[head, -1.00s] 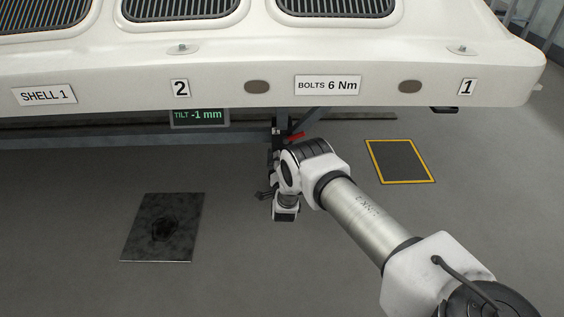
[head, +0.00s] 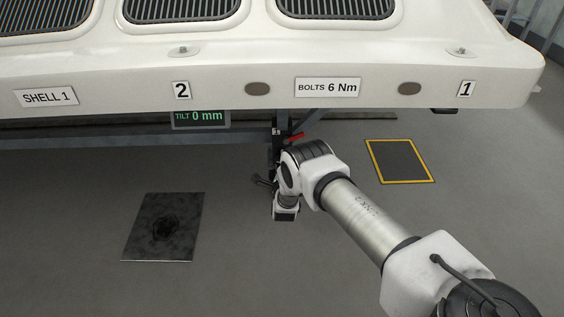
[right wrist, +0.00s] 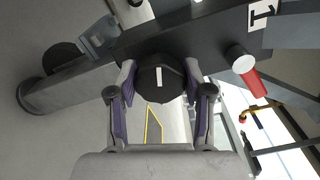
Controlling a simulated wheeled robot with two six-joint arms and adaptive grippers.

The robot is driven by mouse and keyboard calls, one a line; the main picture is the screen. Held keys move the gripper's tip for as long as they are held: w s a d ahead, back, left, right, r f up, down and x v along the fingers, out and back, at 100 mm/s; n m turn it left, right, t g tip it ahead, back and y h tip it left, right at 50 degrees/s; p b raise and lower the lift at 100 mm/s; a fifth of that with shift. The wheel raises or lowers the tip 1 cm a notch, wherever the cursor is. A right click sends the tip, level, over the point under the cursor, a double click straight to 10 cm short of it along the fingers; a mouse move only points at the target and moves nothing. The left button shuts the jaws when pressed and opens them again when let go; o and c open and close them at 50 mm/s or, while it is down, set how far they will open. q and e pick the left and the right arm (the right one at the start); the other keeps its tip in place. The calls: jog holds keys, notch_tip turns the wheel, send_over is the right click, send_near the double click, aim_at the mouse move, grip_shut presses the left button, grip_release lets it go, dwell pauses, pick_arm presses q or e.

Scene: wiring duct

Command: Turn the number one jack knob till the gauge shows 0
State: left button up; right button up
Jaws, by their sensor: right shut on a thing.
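The tilt gauge (head: 200,117) hangs under the white shell in the head view and reads 0 mm. In the right wrist view the black jack knob (right wrist: 160,78), with a white mark on its face, sits between the fingers of my right gripper (right wrist: 160,92), which is shut on it. The white mark stands about upright in that view. A label 1 (right wrist: 262,12) is on the dark beam beside the knob. In the head view my right arm reaches under the shell edge, and the knob is hidden there. My left gripper is not in view.
The white shell (head: 230,75) spans the top of the head view. A red handle (right wrist: 252,82) sticks out right of the knob in the wrist view. A dark plate (head: 165,225) and a yellow-edged floor mark (head: 400,160) lie on open floor.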

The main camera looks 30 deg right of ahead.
jog(key=shift+m, duration=1)
jog(key=o, duration=1.2)
jog(key=shift+c, duration=0.2)
jog(key=v, duration=1.2)
jog(key=shift+d, duration=0.1)
